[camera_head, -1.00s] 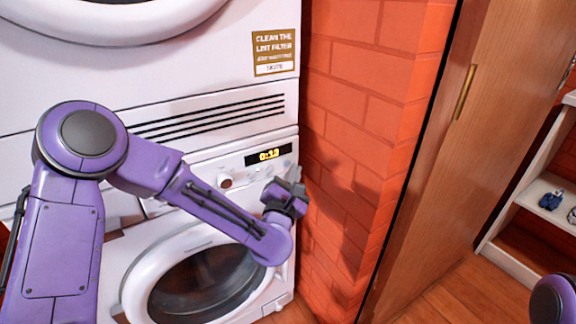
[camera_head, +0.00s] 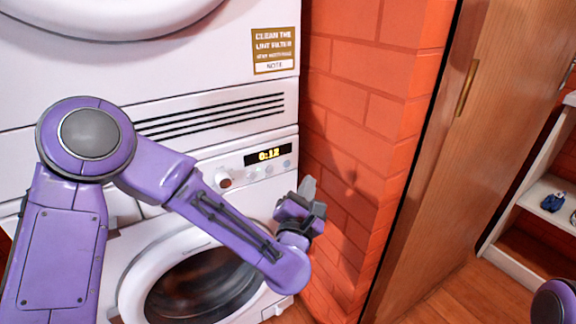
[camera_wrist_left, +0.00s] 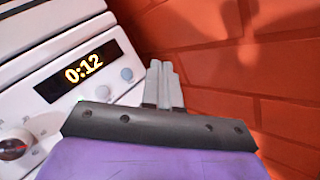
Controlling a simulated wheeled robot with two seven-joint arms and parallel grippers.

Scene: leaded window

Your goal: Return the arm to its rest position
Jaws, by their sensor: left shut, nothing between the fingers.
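My left arm comes in from the left in the head view. Its gripper (camera_head: 308,188) is in front of the brick wall's near corner, just right of the washing machine's control panel. The fingers point up and are shut with nothing between them; the closed fingertips also show in the left wrist view (camera_wrist_left: 164,72). The gripper appears apart from the machine and the wall. My right gripper is not in view; only a purple part of my right arm shows at the lower right edge.
A white washing machine (camera_head: 130,262) with a lit display (camera_head: 268,154) reading 0:12 stands behind my left arm. An orange brick wall (camera_head: 350,100) rises to its right. Further right are a wooden door (camera_head: 440,190) and a white shelf (camera_head: 515,215) holding small items.

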